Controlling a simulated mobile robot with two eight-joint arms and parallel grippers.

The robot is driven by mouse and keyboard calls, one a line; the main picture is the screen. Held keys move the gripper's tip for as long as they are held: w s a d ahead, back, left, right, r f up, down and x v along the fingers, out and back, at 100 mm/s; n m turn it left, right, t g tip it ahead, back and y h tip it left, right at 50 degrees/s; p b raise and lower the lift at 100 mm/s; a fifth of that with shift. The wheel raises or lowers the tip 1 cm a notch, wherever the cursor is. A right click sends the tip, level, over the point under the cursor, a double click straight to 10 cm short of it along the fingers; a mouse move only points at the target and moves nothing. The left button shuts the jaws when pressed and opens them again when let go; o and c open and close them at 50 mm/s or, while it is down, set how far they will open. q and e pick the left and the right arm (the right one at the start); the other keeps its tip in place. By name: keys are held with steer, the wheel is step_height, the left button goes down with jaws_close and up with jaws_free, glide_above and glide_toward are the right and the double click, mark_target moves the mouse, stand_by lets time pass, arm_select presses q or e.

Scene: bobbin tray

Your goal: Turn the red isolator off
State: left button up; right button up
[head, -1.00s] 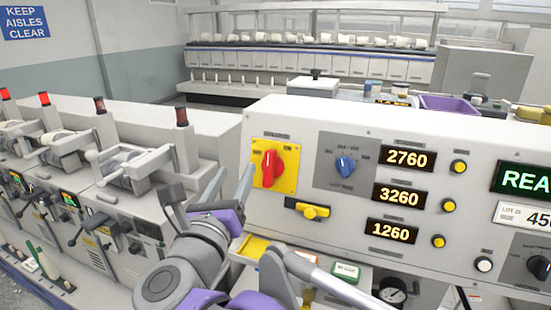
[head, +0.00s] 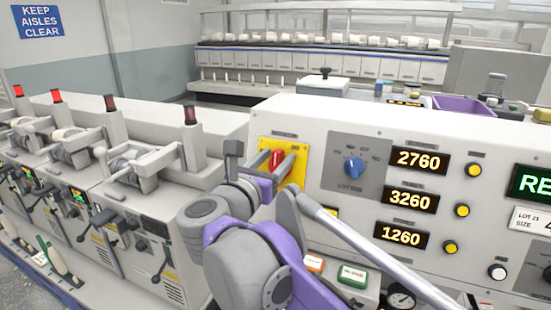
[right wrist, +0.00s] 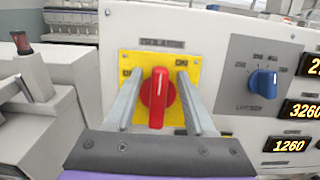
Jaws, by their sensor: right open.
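The red isolator (right wrist: 157,98) is a red rotary handle on a yellow square plate (right wrist: 190,64) on the pale machine panel. In the right wrist view its handle stands close to upright. My right gripper (right wrist: 156,82) is open, with one grey finger on each side of the handle and gaps showing between. In the head view the right gripper (head: 275,166) is at the isolator (head: 277,160) and its fingers partly cover the handle and plate. My left gripper is not in view.
A blue rotary knob (head: 354,167) is right of the isolator, beside lit number displays (head: 411,198) and yellow buttons (head: 462,211). Winding units with red lamps (head: 57,96) stand at left. A purple tray (head: 463,105) lies behind the panel.

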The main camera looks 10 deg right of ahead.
steer(key=shift+w+d, duration=0.1)
steer(key=shift+w, duration=0.1)
steer(key=shift+c, duration=0.2)
jaws_close()
